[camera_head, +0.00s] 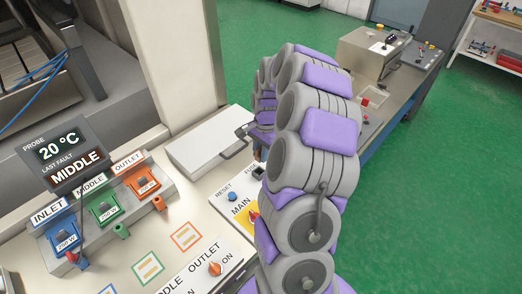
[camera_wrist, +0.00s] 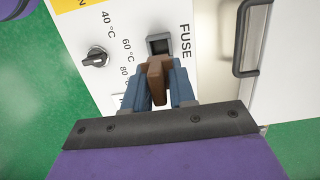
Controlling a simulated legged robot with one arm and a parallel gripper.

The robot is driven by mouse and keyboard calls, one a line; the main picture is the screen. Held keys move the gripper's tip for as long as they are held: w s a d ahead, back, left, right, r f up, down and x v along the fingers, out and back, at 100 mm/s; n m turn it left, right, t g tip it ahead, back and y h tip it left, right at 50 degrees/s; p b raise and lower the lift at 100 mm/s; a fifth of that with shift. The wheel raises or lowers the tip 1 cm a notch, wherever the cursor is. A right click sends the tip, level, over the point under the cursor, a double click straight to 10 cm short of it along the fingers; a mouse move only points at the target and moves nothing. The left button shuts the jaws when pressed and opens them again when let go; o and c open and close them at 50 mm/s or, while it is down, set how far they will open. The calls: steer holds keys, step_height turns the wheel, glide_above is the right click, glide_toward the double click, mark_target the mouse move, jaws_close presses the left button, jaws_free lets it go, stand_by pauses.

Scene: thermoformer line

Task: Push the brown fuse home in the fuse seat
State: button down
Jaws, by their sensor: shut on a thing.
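In the wrist view my gripper (camera_wrist: 157,82) has its blue fingers shut on the brown fuse (camera_wrist: 155,72). The fuse's end sticks out beyond the fingertips. The fuse seat (camera_wrist: 158,44) is a dark square socket in the white panel, beside the FUSE label. The fuse's tip shows just below the socket in the picture, outside its opening. Whether it touches the panel I cannot tell. In the head view my arm hides the fuse and most of my gripper.
A dial knob (camera_wrist: 95,57) with temperature marks is left of the socket, and a dark handle (camera_wrist: 248,40) is right of it. In the head view the panel also has a blue RESET button (camera_head: 232,196) and a MAIN switch (camera_head: 254,215). A display (camera_head: 62,157) reads MIDDLE.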

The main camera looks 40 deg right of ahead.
steer(key=shift+a+f+b, duration=0.15)
steer(key=shift+f+b, duration=0.2)
steer(key=shift+f, duration=2.05)
steer(key=shift+f, duration=0.6)
stand_by(0.4)
steer(key=shift+r+p, duration=0.3)
steer(key=shift+r, duration=0.1)
steer(key=shift+f, duration=0.4)
stand_by(2.1)
steer(key=shift+r+p, duration=0.15)
steer(key=shift+p, duration=0.2)
steer(key=shift+r, duration=0.25)
steer(key=shift+s+p, duration=0.1)
steer(key=shift+p, duration=0.25)
stand_by(0.7)
